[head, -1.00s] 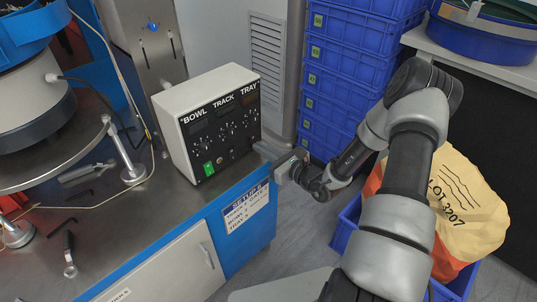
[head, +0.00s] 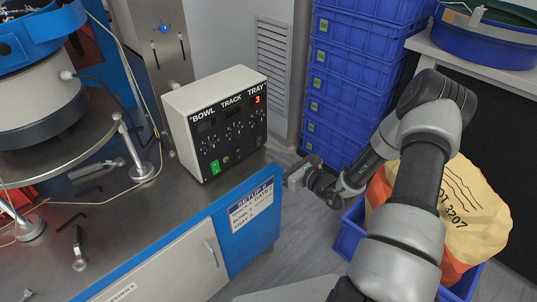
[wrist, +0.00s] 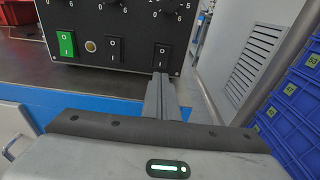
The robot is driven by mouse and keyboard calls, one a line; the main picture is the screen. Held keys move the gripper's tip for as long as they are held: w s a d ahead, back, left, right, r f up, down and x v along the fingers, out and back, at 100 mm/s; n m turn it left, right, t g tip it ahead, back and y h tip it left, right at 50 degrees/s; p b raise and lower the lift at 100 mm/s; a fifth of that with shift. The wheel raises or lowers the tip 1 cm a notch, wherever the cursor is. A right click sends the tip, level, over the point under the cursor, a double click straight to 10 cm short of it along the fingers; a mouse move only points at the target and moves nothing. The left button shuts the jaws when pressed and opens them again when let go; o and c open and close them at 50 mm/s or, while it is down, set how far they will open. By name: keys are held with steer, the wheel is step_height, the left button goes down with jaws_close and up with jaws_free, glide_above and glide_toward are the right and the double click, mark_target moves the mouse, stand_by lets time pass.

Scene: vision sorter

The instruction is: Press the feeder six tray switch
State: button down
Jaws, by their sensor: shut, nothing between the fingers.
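The feeder control box (head: 216,120) stands on the metal bench, its black front labelled BOWL, TRACK and TRAY. A red 3 glows under TRAY; the other two displays look dark. In the wrist view, the right-hand black rocker switch (wrist: 161,55), in the TRAY column, is just beyond my fingertips. A middle black rocker (wrist: 114,49) and a lit green rocker (wrist: 66,43) are further left. My gripper (wrist: 160,76) is shut and empty, its tips overlapping the rocker's lower edge in that view. In the head view, my gripper (head: 288,180) appears apart from the box.
A setup card (head: 251,206) is on the bench's blue front. Stacked blue crates (head: 350,80) stand behind my arm. A blue bin (head: 347,240) with an orange and cream sack (head: 465,205) is at right. The bowl feeder (head: 40,110) and loose tools are at left.

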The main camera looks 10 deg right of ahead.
steer(key=s+d+f+p, duration=0.1)
steer(key=s+d, duration=0.4)
steer(key=s, duration=0.4)
steer(key=shift+f, duration=0.15)
steer(key=shift+d, duration=0.1)
